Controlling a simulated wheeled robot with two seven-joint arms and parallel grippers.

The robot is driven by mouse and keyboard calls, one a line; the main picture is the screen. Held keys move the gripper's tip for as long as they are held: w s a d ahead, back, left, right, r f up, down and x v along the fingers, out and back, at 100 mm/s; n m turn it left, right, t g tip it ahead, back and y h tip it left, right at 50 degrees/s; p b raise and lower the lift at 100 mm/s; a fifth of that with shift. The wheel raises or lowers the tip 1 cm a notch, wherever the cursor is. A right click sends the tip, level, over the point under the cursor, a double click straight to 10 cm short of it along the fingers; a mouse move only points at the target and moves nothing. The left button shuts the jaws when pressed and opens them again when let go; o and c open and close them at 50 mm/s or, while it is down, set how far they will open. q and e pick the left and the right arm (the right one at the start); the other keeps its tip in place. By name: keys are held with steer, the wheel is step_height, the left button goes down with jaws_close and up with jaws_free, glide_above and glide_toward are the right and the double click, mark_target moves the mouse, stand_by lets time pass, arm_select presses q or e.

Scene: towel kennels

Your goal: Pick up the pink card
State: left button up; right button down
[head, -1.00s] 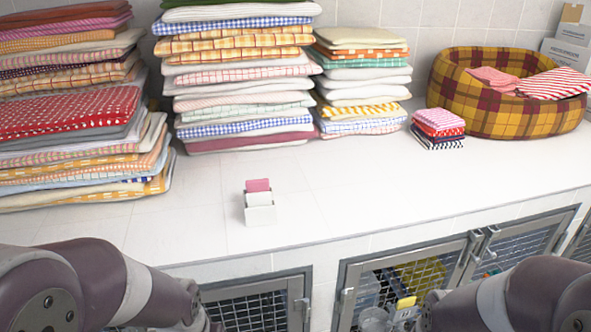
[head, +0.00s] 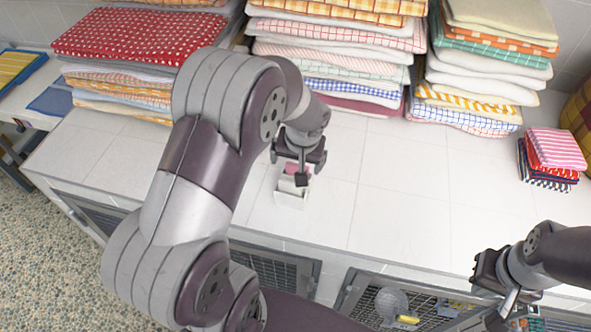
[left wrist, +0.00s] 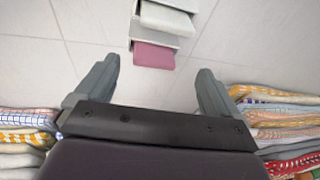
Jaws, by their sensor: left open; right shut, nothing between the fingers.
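The pink card (head: 292,169) stands in a small white holder (head: 289,198) on the white counter, partly hidden behind my left gripper in the head view. In the left wrist view the pink card (left wrist: 153,56) lies just beyond the open fingers, roughly centred between them. A pale card (left wrist: 166,19) stands beside it in the white holder. My left gripper (head: 300,167) is open and empty, close above the pink card; I cannot tell whether it touches. My right gripper (head: 491,272) is shut and empty, in front of the counter at the lower right.
Tall stacks of folded towels (head: 335,68) line the back of the counter, and a small cloth stack (head: 553,158) sits at the right. Mesh kennel doors (head: 400,300) are below the front edge. The counter right of the holder is clear (head: 400,200).

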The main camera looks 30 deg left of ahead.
mark_target(298, 166)
arm_select(q)
steer(key=f, duration=0.1)
steer(key=w+f, duration=0.1)
steer(key=f, duration=0.1)
steer(key=w+f+p, duration=0.1)
steer(key=shift+w+a+f, duration=0.15)
steer(key=shift+w+a, duration=0.05)
steer(key=shift+a, duration=0.05)
steer(key=shift+s, duration=0.5)
steer(key=shift+c, duration=0.9)
steer(key=shift+w, duration=0.2)
steer(key=c, duration=0.9)
